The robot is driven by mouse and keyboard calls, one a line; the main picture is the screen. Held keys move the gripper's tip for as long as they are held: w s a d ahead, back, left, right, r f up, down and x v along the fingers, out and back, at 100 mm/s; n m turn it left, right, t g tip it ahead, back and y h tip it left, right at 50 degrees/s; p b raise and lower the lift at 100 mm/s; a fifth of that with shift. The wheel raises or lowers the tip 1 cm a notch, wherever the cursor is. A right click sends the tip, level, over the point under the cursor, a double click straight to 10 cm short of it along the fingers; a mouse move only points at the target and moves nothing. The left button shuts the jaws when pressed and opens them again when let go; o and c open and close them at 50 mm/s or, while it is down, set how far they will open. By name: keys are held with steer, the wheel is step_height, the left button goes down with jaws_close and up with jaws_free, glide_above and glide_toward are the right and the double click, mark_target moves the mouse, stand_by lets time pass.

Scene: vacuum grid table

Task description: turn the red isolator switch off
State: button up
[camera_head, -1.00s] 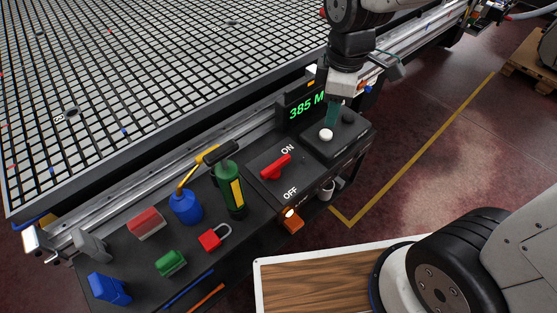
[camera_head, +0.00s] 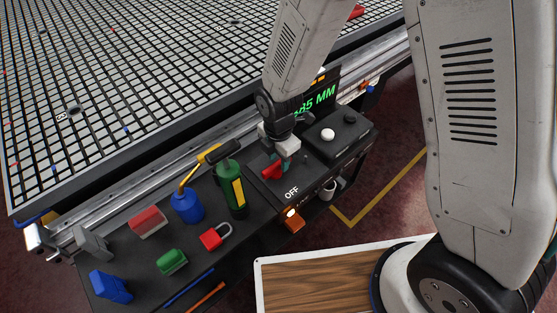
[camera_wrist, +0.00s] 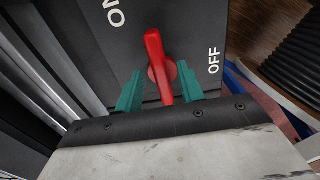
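The red isolator switch (camera_head: 271,172) sits on a black panel (camera_head: 262,188) beside the OFF label; the ON label is hidden behind my gripper in the head view. My gripper (camera_head: 280,162) is down over the switch. In the wrist view the red handle (camera_wrist: 157,62) lies between the two teal fingers of my gripper (camera_wrist: 160,85), with a visible gap on each side. The fingers are open. The handle's long axis points between the ON and OFF labels, and part of it is hidden by the gripper body.
A box with a white knob (camera_head: 327,134) and a display (camera_head: 318,103) are to the right. The grid table (camera_head: 130,90) lies behind.

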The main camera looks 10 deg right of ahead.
steer(key=shift+f, duration=0.8)
jaws_close()
